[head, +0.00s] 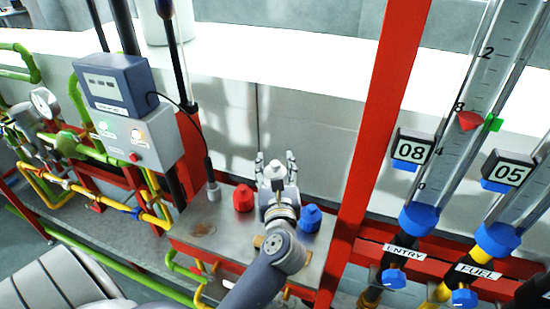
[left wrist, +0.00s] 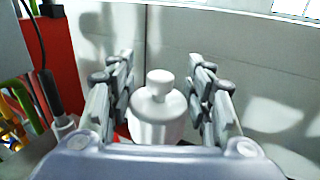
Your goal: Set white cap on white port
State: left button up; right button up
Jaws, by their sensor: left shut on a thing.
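The white cap (head: 275,170), a rounded body with a small knob on top, is between the fingers of my left gripper (head: 277,166) in the head view. The left wrist view shows the white cap (left wrist: 158,112) upright between the two fingers of the left gripper (left wrist: 160,95), which is shut on it. The cap's lower part is hidden by the gripper in both views. I cannot make out the white port; my gripper and arm cover part of the metal bench. My right gripper is not in view.
A red cap (head: 243,198) and a blue cap (head: 311,218) stand on the metal bench (head: 190,222), either side of my left gripper. A cabled probe (head: 213,188) stands further left. A red post (head: 368,120) rises at right. A pale wall lies behind.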

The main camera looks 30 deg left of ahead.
aim_at(276, 175)
pick_arm(q)
jog(key=shift+s+d+r, duration=0.2)
jog(key=shift+s+d, duration=0.15)
jog(key=shift+w+f, duration=0.15)
jog(key=shift+f, duration=0.2)
notch_tip(276, 175, down, 3)
jog(key=b, duration=0.3)
jog(key=shift+a, duration=0.1)
jog(key=shift+f+b, duration=0.95)
jog(key=shift+f, duration=0.2)
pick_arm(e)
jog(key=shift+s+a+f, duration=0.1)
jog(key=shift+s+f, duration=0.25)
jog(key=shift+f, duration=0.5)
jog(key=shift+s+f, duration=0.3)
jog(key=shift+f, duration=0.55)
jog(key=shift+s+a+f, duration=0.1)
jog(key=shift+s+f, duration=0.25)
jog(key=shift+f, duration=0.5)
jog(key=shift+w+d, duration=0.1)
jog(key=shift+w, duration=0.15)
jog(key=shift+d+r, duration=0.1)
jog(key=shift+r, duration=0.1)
pick_arm(q)
jog(key=shift+f, duration=0.2)
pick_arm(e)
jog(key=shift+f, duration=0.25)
